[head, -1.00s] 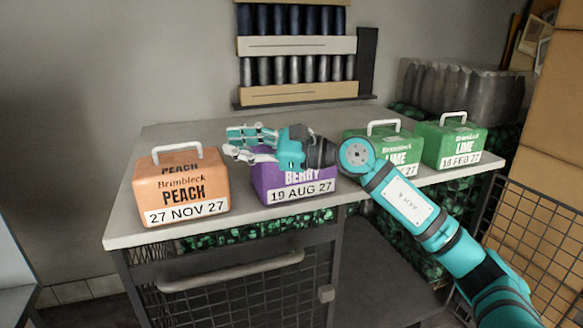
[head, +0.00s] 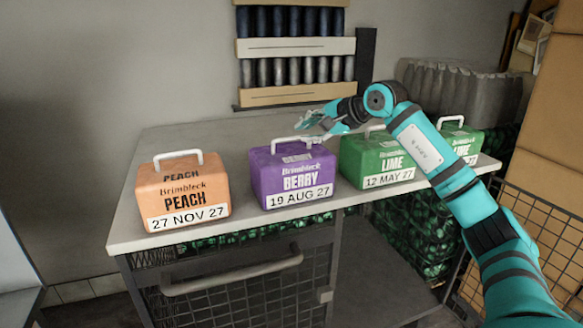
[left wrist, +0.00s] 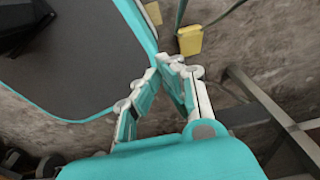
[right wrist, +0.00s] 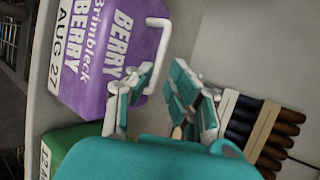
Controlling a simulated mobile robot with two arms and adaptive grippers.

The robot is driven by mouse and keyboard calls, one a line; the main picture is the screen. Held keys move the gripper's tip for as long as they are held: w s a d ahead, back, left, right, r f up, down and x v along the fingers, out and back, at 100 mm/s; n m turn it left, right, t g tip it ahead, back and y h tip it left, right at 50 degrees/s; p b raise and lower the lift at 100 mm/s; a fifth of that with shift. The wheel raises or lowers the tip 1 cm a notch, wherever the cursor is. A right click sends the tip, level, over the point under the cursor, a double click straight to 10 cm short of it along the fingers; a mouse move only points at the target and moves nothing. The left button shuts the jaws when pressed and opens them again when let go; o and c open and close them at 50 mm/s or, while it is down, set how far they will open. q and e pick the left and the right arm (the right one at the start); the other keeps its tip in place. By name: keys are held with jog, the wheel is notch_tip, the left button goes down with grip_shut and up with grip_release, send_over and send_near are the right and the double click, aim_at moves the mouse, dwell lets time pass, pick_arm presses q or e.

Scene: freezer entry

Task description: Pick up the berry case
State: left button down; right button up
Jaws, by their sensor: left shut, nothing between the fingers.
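The purple berry case (head: 290,178) stands upright on the grey counter, labelled 19 AUG 27, with a white handle on top. My right gripper (head: 318,127) is open and empty, at the right rear of that handle in the head view. In the right wrist view the berry case (right wrist: 98,62) is at upper left. Its white handle (right wrist: 160,48) shows near the gap between the open fingers (right wrist: 160,78); I cannot tell whether the handle lies between them. My left gripper (left wrist: 170,66) is shut and empty in the left wrist view, away from the case.
On the counter (head: 230,136), an orange peach case (head: 180,190) stands left of the berry case. A green lime case (head: 378,160) stands close on the right, with another green case (head: 462,142) farther right, partly behind my arm. A bottle rack (head: 295,45) is behind.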

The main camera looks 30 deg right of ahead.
aim_at(293, 138)
jog(key=shift+w+a+f, duration=0.2)
jog(key=shift+w+f, duration=0.1)
jog(key=shift+w, duration=0.35)
jog(key=p+x, duration=0.3)
jog(key=x, duration=0.2)
jog(key=shift+a, duration=0.1)
jog(key=shift+w+f, duration=0.15)
jog(key=shift+f, duration=0.05)
grip_shut()
jog(key=shift+r, duration=0.6)
jog(key=shift+f, duration=0.15)
